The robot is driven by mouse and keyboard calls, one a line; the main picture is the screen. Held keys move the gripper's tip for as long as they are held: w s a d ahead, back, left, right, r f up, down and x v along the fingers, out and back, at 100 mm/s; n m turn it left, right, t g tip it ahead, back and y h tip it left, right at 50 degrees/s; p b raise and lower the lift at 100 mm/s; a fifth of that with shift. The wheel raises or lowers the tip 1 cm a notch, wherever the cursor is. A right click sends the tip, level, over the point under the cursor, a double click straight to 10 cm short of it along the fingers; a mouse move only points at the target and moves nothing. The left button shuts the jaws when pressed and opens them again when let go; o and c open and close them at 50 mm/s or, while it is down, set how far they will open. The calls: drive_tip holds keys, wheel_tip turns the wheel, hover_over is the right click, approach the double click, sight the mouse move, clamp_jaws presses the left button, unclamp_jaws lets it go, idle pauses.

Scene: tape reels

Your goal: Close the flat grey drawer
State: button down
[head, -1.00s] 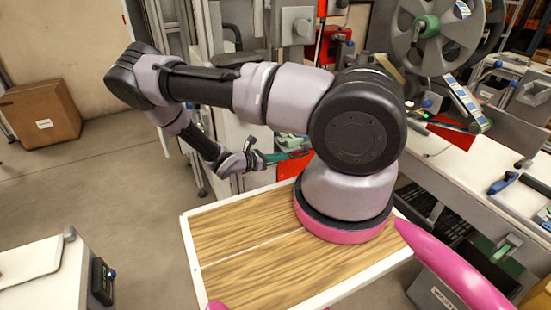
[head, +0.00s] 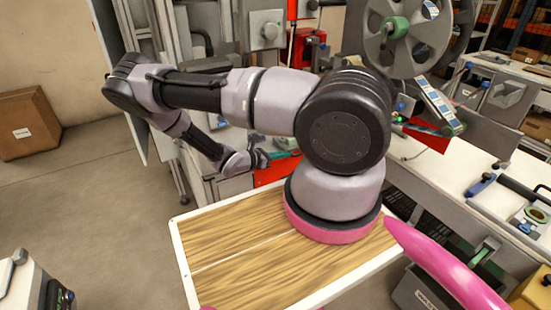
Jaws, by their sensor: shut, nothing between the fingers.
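My gripper (head: 262,159) is small and far off, at the end of my arm, which reaches out to the left and then down. It is shut and appears to hold nothing. It is in front of a light grey cabinet (head: 233,187) with a red panel (head: 276,172) beside it. I cannot pick out the flat grey drawer with certainty. The area around my gripper is partly hidden by my arm, so I cannot tell whether it touches anything or how far a drawer stands out.
A white workbench (head: 440,178) with tools runs along the right. A grey tape reel (head: 405,35) stands above it. A cardboard box (head: 27,124) lies on the floor at far left, and a white cabinet (head: 32,285) is at lower left. Open floor (head: 100,210) lies between.

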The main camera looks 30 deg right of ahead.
drive_tip(key=d, duration=1.1)
drive_tip(key=shift+w+r, duration=0.1)
drive_tip(key=shift+w, duration=0.05)
drive_tip(key=shift+d+r, duration=0.1)
drive_tip(key=v, duration=1.4)
drive_tip(key=shift+a, duration=0.4)
